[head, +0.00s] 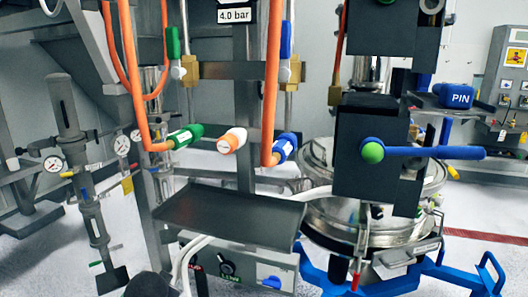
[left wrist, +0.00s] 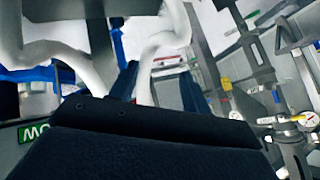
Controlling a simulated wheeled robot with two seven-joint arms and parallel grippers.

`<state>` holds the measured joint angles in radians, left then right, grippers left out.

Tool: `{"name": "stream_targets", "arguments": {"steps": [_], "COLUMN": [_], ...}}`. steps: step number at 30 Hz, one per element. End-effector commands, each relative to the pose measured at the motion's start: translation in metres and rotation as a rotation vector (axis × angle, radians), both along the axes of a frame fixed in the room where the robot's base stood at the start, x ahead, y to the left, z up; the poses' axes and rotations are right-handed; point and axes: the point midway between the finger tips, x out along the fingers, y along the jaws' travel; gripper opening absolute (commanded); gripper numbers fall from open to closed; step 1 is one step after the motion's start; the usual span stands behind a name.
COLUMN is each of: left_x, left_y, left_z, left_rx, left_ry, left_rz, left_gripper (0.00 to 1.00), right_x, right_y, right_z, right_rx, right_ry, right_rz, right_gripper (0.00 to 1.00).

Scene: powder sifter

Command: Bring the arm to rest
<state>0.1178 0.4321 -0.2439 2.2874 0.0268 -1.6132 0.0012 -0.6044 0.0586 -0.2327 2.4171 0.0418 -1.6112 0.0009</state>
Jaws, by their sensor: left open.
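My left gripper (left wrist: 158,92) shows in the left wrist view beyond the dark wrist body that fills the lower middle. Its two dark fingers stand apart, with nothing seen held between them. Pale hoses hang close in front of and above the fingers. In the head view a dark rounded shape at the bottom edge, left of centre, may be part of my left arm; the gripper itself cannot be made out there. My right gripper is in neither view.
In the head view a grey tray (head: 230,212) juts from the frame, apparently empty. Orange hoses (head: 272,80) with green, orange and blue couplings hang above it. A steel vessel (head: 385,220) on a blue base (head: 450,272) stands right. A blue-handled black clamp block (head: 362,125) is above it.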

Motion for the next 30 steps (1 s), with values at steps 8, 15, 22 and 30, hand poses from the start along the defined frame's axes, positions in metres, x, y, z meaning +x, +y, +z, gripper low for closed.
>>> {"name": "stream_targets", "arguments": {"steps": [8,15,22,30], "left_x": [-0.088,-0.158,-0.228,-0.309], "left_y": [-0.061,-0.094,-0.120,-0.139], "left_z": [-0.044,-0.083,-0.129,-0.168], "left_rx": [-0.163,-0.275,-0.361,-0.419], "left_ry": [0.100,0.211,0.355,0.510], "left_rz": [-0.033,-0.014,0.029,0.076], "left_gripper": [0.48,0.48,0.48,0.48], "right_x": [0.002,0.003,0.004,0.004], "right_y": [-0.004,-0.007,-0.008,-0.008], "right_z": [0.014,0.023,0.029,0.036], "right_rx": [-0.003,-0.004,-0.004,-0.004], "right_ry": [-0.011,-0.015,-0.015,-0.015], "right_rz": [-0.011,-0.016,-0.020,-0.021], "right_gripper": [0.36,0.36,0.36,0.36]}}
